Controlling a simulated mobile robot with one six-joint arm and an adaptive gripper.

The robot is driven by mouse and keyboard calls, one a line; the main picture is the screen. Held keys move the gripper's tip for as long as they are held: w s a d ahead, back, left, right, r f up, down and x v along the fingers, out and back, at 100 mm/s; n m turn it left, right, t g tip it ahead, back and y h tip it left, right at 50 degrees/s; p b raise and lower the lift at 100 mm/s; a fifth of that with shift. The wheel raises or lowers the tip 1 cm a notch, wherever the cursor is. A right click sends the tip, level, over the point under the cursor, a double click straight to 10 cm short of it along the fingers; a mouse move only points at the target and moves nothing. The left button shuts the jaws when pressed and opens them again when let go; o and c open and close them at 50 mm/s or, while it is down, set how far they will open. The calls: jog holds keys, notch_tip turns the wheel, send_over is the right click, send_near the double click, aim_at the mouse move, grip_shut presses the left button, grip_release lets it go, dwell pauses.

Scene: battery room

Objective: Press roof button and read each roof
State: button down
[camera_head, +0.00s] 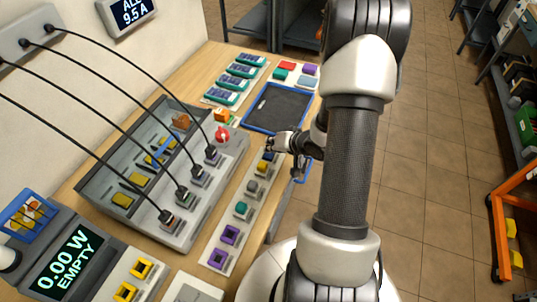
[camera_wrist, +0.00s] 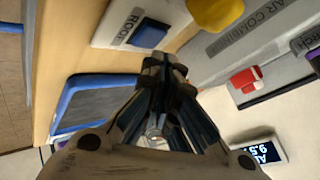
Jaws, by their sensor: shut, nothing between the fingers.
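The ROOF label (camera_wrist: 130,25) and a blue square button (camera_wrist: 151,34) sit on a pale plate in the wrist view. My gripper (camera_wrist: 166,68) is shut and empty, its tips just below that button in the picture. I cannot tell whether they touch. In the head view my gripper (camera_head: 272,144) is over the far end of the button strip (camera_head: 209,262), partly covering it. A wall display (camera_head: 131,11) shows 9.5 A, with its top line partly cut off; it also shows in the wrist view (camera_wrist: 260,152).
The grey combiner box (camera_head: 203,219), with a red knob (camera_head: 222,133) and black cables, stands left of the strip. A blue-edged dark tray (camera_head: 281,106) lies beyond my gripper. A front-left display (camera_head: 68,264) reads 0.00 W EMPTY.

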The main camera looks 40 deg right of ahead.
aim_at(271, 154)
jog(key=shift+f, duration=0.45)
jog(key=shift+f, duration=0.35)
dwell(0.7)
dwell(0.3)
jog(key=shift+r+p, duration=0.7)
jog(key=shift+r, duration=0.1)
jog(key=shift+r, duration=0.1)
notch_tip(271, 154, up, 5)
jog(key=p, duration=0.5)
dwell(0.5)
